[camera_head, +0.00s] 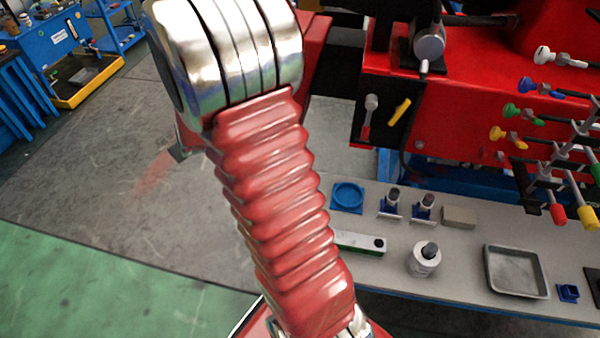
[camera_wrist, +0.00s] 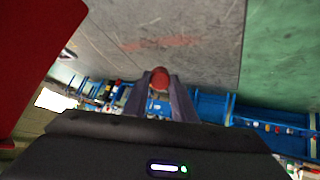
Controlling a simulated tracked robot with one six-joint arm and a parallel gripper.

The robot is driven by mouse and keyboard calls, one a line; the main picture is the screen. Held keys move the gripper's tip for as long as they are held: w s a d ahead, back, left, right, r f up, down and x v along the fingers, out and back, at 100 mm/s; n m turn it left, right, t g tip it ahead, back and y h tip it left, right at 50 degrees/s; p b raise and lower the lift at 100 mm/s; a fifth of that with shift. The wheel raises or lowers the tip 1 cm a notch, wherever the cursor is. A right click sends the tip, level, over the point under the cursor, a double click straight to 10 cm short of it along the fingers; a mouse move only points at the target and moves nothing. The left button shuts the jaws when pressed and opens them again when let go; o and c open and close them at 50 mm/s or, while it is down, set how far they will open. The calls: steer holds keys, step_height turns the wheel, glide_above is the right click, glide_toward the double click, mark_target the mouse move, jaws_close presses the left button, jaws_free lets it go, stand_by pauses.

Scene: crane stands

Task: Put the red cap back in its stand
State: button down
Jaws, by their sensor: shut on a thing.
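My gripper (camera_wrist: 160,98) is shut on a rounded red thing, the red cap (camera_wrist: 160,76), in the wrist view. The cap shows between the two fingertips, above the grey floor in the background. In the head view my red ribbed arm hangs down to the bottom edge, and the gripper and cap do not show. A small blue stand (camera_head: 568,292) with nothing visible in it sits at the right end of the bench. Two more blue stands (camera_head: 390,211) (camera_head: 423,214) each hold a dark-topped piece. I cannot tell which stand is the cap's.
The grey bench (camera_head: 460,265) also bears a blue round dish (camera_head: 347,196), a white bottle (camera_head: 424,261), a tan block (camera_head: 459,217), a white-and-green box (camera_head: 360,243) and a metal tray (camera_head: 516,271). A rack of coloured knobs (camera_head: 559,214) juts out at right. Open floor lies left.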

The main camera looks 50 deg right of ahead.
steer(key=s+d+f+m+g+y, duration=0.1)
steer(key=s+d+f+g, duration=0.1)
steer(key=s+d, duration=0.3)
steer(key=s+d+f+m+g+y, duration=0.1)
steer(key=s+d+f+g, duration=0.2)
steer(key=s, duration=1)
steer(key=s+d+f+m+g+y, duration=0.1)
steer(key=s+d+f+g, duration=0.2)
steer(key=s+d, duration=0.4)
steer(key=shift+s+g, duration=0.3)
steer(key=shift+s, duration=0.8)
steer(key=shift+s+d+y, duration=0.1)
steer(key=shift+s+y, duration=0.2)
steer(key=shift+s, duration=0.2)
steer(key=shift+f, duration=1.35)
steer(key=shift+f, duration=0.6)
